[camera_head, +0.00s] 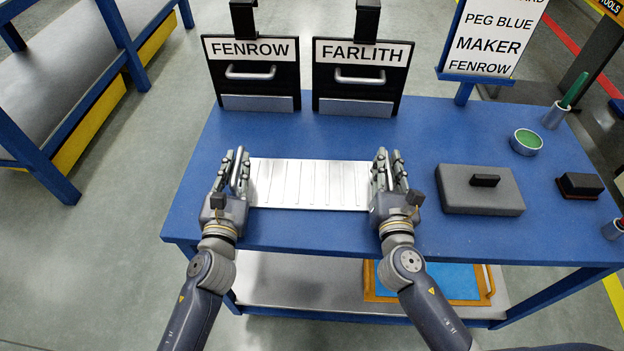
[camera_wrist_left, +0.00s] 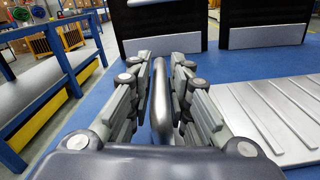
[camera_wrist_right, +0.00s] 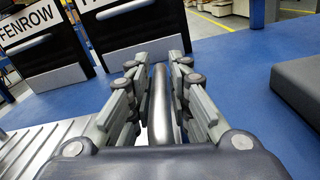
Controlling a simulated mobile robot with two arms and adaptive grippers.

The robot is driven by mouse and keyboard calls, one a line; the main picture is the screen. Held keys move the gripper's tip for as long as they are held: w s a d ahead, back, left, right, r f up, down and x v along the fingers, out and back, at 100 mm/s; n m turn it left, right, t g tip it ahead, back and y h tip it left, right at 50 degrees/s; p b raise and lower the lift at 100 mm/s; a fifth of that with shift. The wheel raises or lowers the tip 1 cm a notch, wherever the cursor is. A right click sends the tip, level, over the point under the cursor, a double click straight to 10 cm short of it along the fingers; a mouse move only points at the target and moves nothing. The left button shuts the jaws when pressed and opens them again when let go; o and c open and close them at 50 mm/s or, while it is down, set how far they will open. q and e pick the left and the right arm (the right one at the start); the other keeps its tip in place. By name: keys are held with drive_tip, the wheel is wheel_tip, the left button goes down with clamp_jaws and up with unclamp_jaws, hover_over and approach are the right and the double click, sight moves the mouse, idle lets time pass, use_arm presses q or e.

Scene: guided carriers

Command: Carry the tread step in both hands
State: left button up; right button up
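The tread step (camera_head: 309,184) is a silver ribbed plate with a bar handle at each end. It lies level over the front middle of the blue table; I cannot tell if it touches the top. My left gripper (camera_head: 236,163) is shut around the left handle (camera_wrist_left: 162,100). My right gripper (camera_head: 385,165) is shut around the right handle (camera_wrist_right: 160,105). Part of the plate shows in the left wrist view (camera_wrist_left: 275,112) and in the right wrist view (camera_wrist_right: 38,152). The fingers partly hide the handles in the head view.
Black panels labelled FENROW (camera_head: 251,78) and FARLITH (camera_head: 360,80) stand behind the step on the table (camera_head: 300,135). A grey block with a black knob (camera_head: 470,198) sits right of my right gripper. A green-topped round tin (camera_head: 526,141) and a small dark block (camera_head: 579,186) are further right.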

use_arm(q)
clamp_jaws()
use_arm(e)
clamp_jaws()
